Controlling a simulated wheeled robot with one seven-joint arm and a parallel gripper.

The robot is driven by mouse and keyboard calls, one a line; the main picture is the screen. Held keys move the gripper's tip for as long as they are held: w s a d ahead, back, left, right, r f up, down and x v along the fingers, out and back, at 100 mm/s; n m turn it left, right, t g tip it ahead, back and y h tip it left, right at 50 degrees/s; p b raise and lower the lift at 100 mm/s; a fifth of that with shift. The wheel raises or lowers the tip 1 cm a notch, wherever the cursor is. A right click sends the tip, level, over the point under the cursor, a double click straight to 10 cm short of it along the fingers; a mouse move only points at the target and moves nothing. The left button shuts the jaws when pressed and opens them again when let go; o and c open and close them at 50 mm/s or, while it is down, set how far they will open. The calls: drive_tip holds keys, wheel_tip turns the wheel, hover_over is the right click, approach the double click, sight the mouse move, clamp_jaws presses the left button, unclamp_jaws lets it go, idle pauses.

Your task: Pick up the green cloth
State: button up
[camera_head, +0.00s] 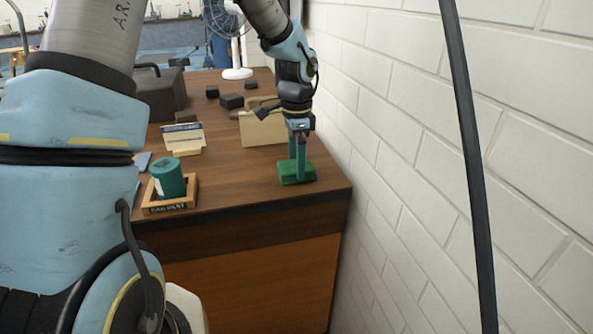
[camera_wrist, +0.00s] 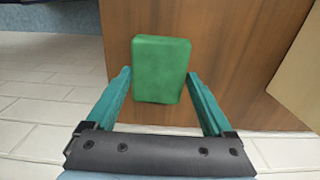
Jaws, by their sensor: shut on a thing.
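The green cloth (camera_head: 288,178) is a thick, folded rectangular pad at the near right corner of the brown desk in the head view. In the wrist view the green cloth (camera_wrist: 161,85) lies between the teal fingertips. My gripper (camera_head: 299,168) points straight down over the cloth, with its fingers reaching to it. In the wrist view my gripper (camera_wrist: 157,76) has one finger at each side of the cloth and is shut on it. Whether the cloth is lifted off the desk cannot be told.
On the desk (camera_head: 240,180) stand a green can (camera_head: 168,178) in a wooden tray (camera_head: 181,204), a card holder (camera_head: 184,137), a beige folder (camera_head: 262,130) and several dark blocks (camera_head: 231,101). A white brick wall (camera_head: 420,170) runs close along the right. A fan (camera_head: 237,73) stands behind.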

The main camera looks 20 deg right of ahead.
drive_tip(key=shift+r, duration=0.1)
wheel_tip(320, 180, up, 10)
drive_tip(key=b, duration=0.1)
drive_tip(key=shift+b, duration=0.4)
drive_tip(key=o, duration=0.8)
drive_tip(key=shift+c, duration=0.2)
drive_tip(key=c, duration=0.6)
